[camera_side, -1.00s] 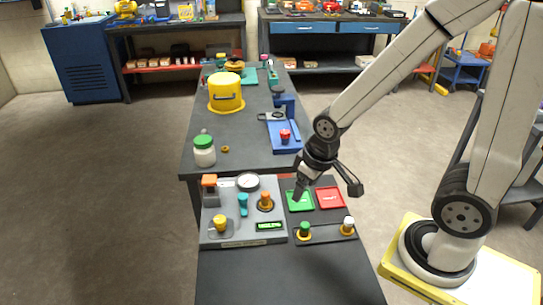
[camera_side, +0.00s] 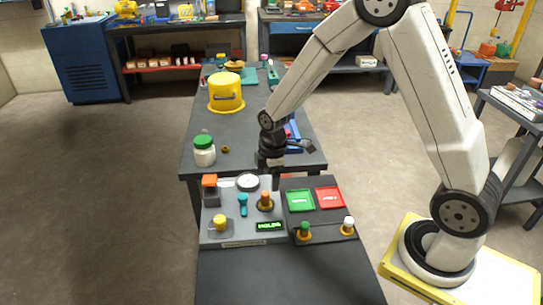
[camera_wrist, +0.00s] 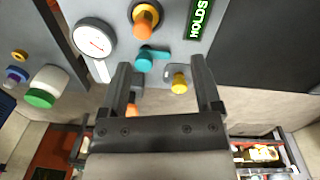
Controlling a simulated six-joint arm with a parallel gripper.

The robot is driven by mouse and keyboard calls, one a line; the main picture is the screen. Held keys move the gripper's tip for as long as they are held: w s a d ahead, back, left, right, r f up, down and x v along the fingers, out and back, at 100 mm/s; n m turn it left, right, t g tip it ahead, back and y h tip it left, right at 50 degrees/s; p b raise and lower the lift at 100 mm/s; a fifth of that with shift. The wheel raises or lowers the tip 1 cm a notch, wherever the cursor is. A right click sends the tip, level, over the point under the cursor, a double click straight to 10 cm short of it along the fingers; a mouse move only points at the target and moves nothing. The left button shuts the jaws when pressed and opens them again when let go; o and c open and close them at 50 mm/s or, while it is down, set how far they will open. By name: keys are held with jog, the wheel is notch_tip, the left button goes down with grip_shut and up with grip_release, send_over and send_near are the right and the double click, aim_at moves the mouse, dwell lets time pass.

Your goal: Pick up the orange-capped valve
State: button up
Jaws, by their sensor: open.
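An orange-capped cylinder (camera_side: 265,198) stands upright in a round collar on the grey panel. In the wrist view this orange cap (camera_wrist: 144,24) is at the top, beyond my fingertips. A second orange-topped piece, a blocky one (camera_side: 209,181), stands at the panel's far left corner. In the wrist view part of an orange piece (camera_wrist: 133,110) shows low between my fingers. I cannot tell which one is the valve. My gripper (camera_wrist: 160,65) is open and empty. In the side view my gripper (camera_side: 273,178) points down above the panel's far edge, behind the orange-capped cylinder.
The panel also carries a white gauge (camera_side: 247,182), a teal handle (camera_side: 243,205), a yellow knob (camera_side: 220,223) and a lit display (camera_side: 270,226). Green (camera_side: 300,200) and red (camera_side: 330,198) squares lie to the right. A green-lidded jar (camera_side: 204,151) stands behind.

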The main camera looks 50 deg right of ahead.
aim_at(265, 193)
jog(key=shift+w+d+f+n, duration=0.35)
jog(key=shift+w+f+n, duration=0.3)
jog(key=shift+f+n, duration=0.1)
jog(key=shift+w+d+f+n, duration=0.3)
jog(key=shift+w+f+n, duration=0.35)
jog(key=shift+f+n, duration=0.1)
jog(key=shift+f, duration=0.1)
jog(key=shift+f, duration=1.2)
jog(key=shift+f, duration=0.1)
jog(key=shift+w+a+f, duration=0.1)
jog(key=shift+w+f, duration=0.05)
jog(key=shift+f, duration=2.35)
grip_shut()
